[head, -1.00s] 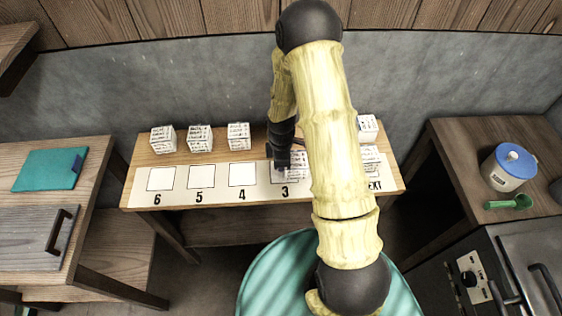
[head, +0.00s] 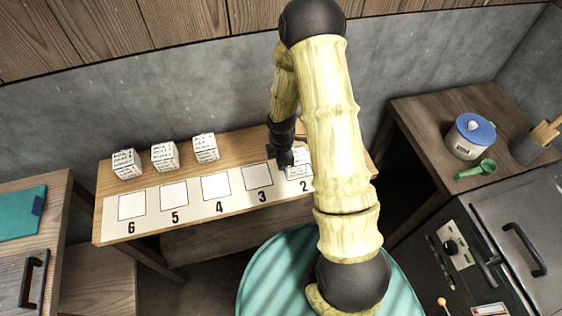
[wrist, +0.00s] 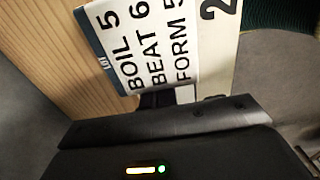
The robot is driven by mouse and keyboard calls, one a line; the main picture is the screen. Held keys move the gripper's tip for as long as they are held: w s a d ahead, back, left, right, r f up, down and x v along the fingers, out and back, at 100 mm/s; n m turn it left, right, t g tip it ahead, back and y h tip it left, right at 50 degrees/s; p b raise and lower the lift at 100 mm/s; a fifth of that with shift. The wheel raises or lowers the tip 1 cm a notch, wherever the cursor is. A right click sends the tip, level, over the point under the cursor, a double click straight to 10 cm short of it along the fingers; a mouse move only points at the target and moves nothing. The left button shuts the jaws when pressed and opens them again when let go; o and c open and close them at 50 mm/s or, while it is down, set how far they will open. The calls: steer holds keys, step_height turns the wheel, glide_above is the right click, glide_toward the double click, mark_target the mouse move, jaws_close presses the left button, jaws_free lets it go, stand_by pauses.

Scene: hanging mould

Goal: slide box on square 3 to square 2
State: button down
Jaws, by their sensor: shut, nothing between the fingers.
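A white box with black print (head: 299,162) sits at square 2, beside the "2" label on the white strip (head: 236,206); my arm partly hides it. In the wrist view the box (wrist: 142,45) shows the words BOIL, BEAT and FORM, with the "2" just to its right. My gripper (head: 284,164) is shut and low at the left side of the box, with nothing between its fingers. I cannot tell whether it touches the box. Square 3 (head: 257,178) is bare. The exact fit of the box on square 2's outline is hidden.
Several similar boxes, such as the nearest one (head: 205,147), stand along the back of the wooden bench (head: 232,143). Squares 4 (head: 216,186), 5 and 6 are bare. A lidded jar (head: 469,137) and green scoop (head: 476,169) are on the right counter.

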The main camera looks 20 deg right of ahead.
steer(key=shift+d, duration=0.3)
steer(key=shift+a, duration=0.15)
steer(key=a, duration=0.4)
steer(key=shift+w+f, duration=0.1)
steer(key=shift+w, duration=0.1)
step_height(320, 180, up, 10)
steer(key=shift+s+d, duration=0.15)
steer(key=shift+s, duration=0.05)
stand_by(0.4)
